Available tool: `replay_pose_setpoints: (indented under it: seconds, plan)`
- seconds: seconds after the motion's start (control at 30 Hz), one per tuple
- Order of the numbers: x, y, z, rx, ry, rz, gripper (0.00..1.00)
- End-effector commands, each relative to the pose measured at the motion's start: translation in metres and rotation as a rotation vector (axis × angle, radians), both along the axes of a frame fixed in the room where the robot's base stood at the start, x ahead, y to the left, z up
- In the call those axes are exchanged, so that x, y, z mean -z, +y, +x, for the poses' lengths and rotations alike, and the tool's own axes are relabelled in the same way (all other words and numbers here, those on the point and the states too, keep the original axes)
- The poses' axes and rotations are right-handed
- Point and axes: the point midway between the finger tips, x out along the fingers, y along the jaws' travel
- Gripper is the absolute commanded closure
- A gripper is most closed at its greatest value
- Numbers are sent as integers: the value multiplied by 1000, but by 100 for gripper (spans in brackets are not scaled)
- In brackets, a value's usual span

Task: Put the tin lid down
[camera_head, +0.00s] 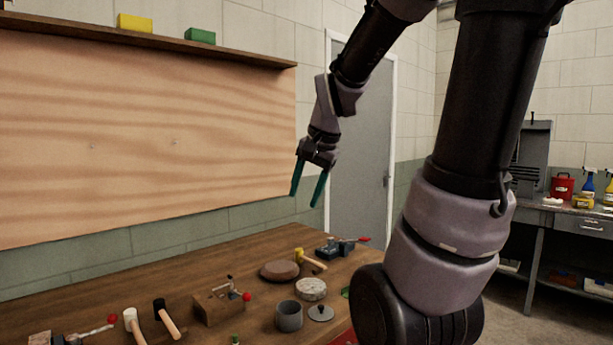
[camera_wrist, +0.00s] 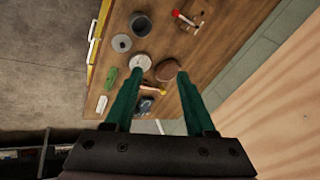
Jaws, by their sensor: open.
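The tin lid (camera_head: 320,312) is a small grey disc with a dark knob on top. It lies flat on the wooden bench (camera_head: 235,262), just right of the open grey tin (camera_head: 289,316). In the wrist view the lid (camera_wrist: 121,44) lies beside the tin (camera_wrist: 140,23), apart from my gripper. My gripper (camera_head: 305,198) is open and empty, with its green fingers pointing down high above the bench. The wrist view also shows the two fingers of my gripper (camera_wrist: 159,73) spread apart with nothing held between them.
A pale speckled disc (camera_head: 311,288) and a brown round block (camera_head: 279,271) lie behind the lid. A yellow-headed mallet (camera_head: 311,260), clamps and two more mallets (camera_head: 166,318) stand around. A wooden panel (camera_head: 150,130) rises behind the bench.

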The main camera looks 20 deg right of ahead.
Motion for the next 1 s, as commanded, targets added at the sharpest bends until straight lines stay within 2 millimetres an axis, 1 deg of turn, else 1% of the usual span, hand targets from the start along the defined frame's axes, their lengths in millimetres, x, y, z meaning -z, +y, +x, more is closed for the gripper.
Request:
replay_pose_setpoints:
  seconds: [0.03,0.1,0.2,0.33,0.4,0.5,1.0]
  plan:
    - [-15,9,-17,-72,-52,-26,45]
    - [-29,18,-37,-168,-107,-63,45]
    - [-42,27,-62,-277,-172,-108,45]
    - [-51,34,-82,-369,-228,-149,45]
    - [-52,36,-88,-394,-241,-160,45]
    - [-53,37,-91,-408,-247,-166,45]
    - [-53,37,-90,-406,-247,-166,45]
